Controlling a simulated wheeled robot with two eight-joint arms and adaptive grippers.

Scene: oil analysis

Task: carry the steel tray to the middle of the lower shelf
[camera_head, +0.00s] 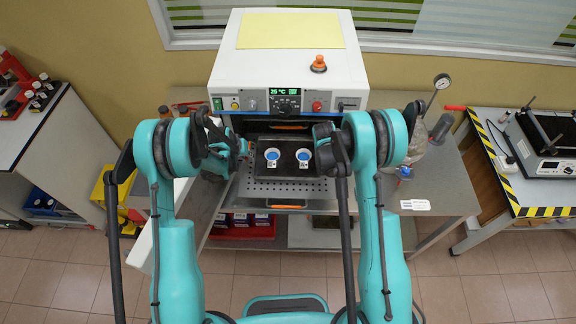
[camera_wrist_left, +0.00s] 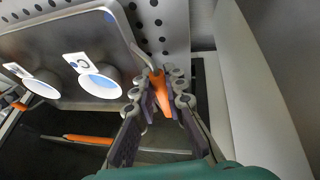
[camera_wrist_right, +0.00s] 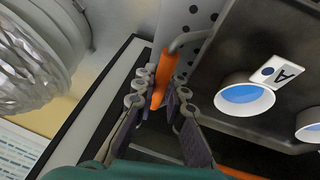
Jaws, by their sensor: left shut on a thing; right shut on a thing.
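The steel tray (camera_head: 288,172) is dark and rectangular, and it is in front of the oven opening, over a perforated metal shelf (camera_head: 262,190). Two white cups with blue contents, the left cup (camera_head: 272,155) and the right cup (camera_head: 303,156), stand on it with small labels. My left gripper (camera_wrist_left: 163,92) is shut on the tray's orange side handle. My right gripper (camera_wrist_right: 160,95) is shut on the orange handle at the other side. In the head view my left gripper (camera_head: 241,148) shows beside the tray; the right fingers are mostly hidden by my arm.
The white oven (camera_head: 287,75) stands behind, its display reading 25 °C. An orange bar (camera_head: 288,126) shows inside the opening, and another orange handle (camera_head: 287,207) is at the shelf's front. Glassware (camera_head: 428,140) stands at the right.

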